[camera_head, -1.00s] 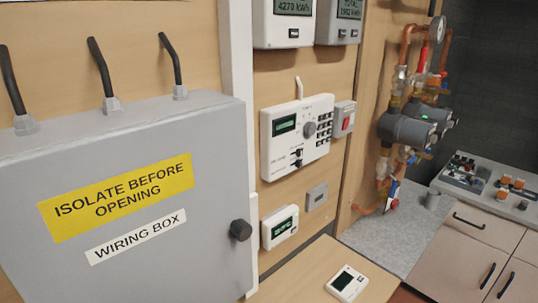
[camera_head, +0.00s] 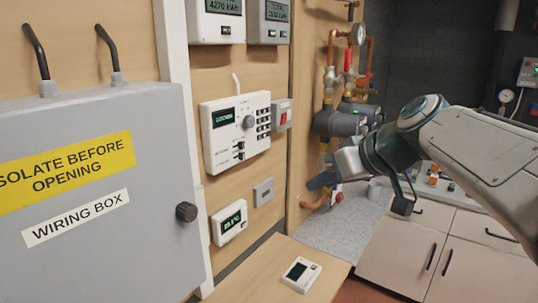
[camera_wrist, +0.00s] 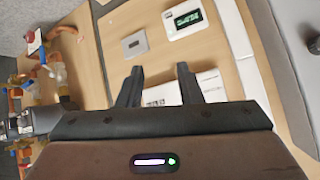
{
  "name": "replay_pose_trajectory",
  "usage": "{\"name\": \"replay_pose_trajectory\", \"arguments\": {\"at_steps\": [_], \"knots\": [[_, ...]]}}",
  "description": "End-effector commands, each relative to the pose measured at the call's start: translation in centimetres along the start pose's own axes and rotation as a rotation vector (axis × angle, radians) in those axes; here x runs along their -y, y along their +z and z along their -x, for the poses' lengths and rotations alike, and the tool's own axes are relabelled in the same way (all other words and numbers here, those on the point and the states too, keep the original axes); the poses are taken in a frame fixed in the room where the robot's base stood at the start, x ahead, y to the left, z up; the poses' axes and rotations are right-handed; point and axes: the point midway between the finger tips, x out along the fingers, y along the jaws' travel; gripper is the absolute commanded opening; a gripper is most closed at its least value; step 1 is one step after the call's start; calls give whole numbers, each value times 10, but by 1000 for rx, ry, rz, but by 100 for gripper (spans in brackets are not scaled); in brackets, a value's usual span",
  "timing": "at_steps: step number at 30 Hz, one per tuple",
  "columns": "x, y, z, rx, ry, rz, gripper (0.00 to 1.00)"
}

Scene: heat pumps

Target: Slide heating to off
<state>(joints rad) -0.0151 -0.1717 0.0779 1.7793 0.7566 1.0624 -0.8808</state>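The white heating controller (camera_head: 234,133) is fixed to the wooden wall panel, with a small display, a round knob and a keypad. Small dark slide switches (camera_head: 240,150) sit on its lower part; their labels and exact positions are too small to read. My gripper (camera_head: 318,183) is to the right of the controller, apart from it. In the wrist view my gripper (camera_wrist: 157,84) is open, with nothing between its two dark fingers. Part of the white controller (camera_wrist: 208,82) shows behind and beside the fingers; the rest is hidden by the gripper body.
A white thermostat (camera_head: 229,222) and a grey plate (camera_head: 263,192) are below the controller. A grey wiring box (camera_head: 110,240) juts out on the left. Copper pipes and pumps (camera_head: 340,121) stand behind my arm. A small white device (camera_head: 300,274) lies on the wooden ledge.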

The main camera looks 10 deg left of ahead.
Motion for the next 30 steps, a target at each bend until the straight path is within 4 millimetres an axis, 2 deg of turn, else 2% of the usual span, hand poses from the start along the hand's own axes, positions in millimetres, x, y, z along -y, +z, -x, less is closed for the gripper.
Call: {"name": "replay_pose_trajectory", "arguments": {"at_steps": [1, 3, 6, 9, 14, 17, 30], "knots": [[1, -22, -8, -58, -48, 66, 33], [6, -52, -11, -135, -102, 153, 33], [13, -83, -10, -225, -154, 248, 33], [17, -101, -8, -282, -182, 306, 33], [22, -113, -12, -311, -197, 337, 33], [25, -117, -24, -310, -199, 337, 33], [46, -141, -107, -307, -196, 335, 33]]}}
